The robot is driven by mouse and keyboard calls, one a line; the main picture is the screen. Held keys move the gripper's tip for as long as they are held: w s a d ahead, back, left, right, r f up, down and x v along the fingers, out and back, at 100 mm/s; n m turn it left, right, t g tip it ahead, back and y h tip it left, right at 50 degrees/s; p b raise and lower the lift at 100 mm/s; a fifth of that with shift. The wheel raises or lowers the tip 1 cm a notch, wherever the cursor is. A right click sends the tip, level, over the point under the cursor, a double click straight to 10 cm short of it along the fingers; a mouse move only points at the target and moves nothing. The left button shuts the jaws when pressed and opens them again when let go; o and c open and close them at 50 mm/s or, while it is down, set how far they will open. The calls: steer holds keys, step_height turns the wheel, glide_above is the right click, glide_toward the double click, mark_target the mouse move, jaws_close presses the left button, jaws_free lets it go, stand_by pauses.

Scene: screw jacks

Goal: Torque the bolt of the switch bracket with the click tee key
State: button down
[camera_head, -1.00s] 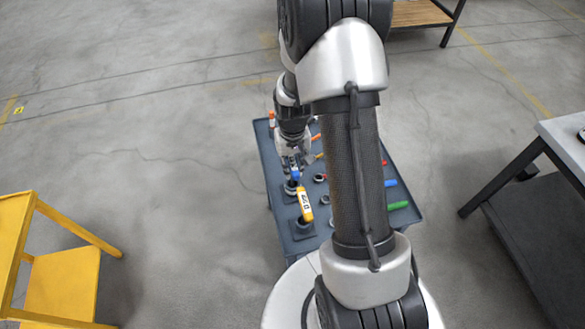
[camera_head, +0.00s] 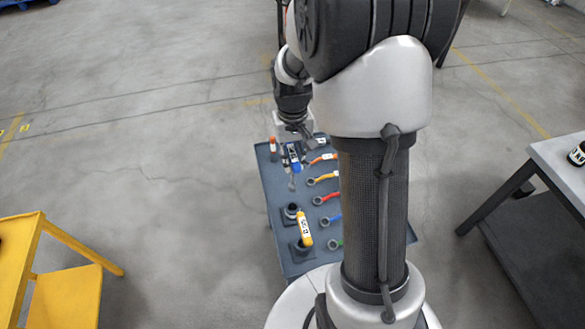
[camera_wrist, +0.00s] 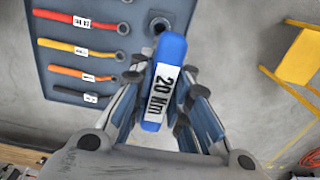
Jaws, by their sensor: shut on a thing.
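My gripper (camera_head: 293,150) is shut on a blue tool handle (camera_head: 294,162) above the far left part of the grey tool table. A thin grey shaft hangs below the handle. In the wrist view the gripper (camera_wrist: 166,88) holds the blue handle (camera_wrist: 174,50) between its fingers, and the white label reads "20 Nm". The tool's lower end is hidden behind the handle in that view. I cannot make out a switch bracket or its bolt in either view.
The tool table (camera_head: 275,178) holds a yellow labelled tool (camera_head: 304,230) upright in a dark holder, an empty-looking dark holder (camera_head: 290,211) and several coloured ring wrenches. A yellow stand (camera_head: 85,240) is at left, a grey-topped bench (camera_head: 555,133) at right. Open floor lies left of the table.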

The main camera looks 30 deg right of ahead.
mark_target(293, 152)
step_height(293, 152, up, 3)
steer(key=shift+w+a+r+p, duration=0.1)
steer(key=shift+a+p, duration=0.2)
steer(key=shift+a, duration=0.05)
steer(key=a+f+n, duration=0.3)
steer(key=a+f, duration=0.1)
steer(key=a, duration=0.7)
steer(key=shift+a+f+b, duration=0.35)
steer(key=shift+a+f, duration=0.05)
steer(key=shift+a, duration=0.1)
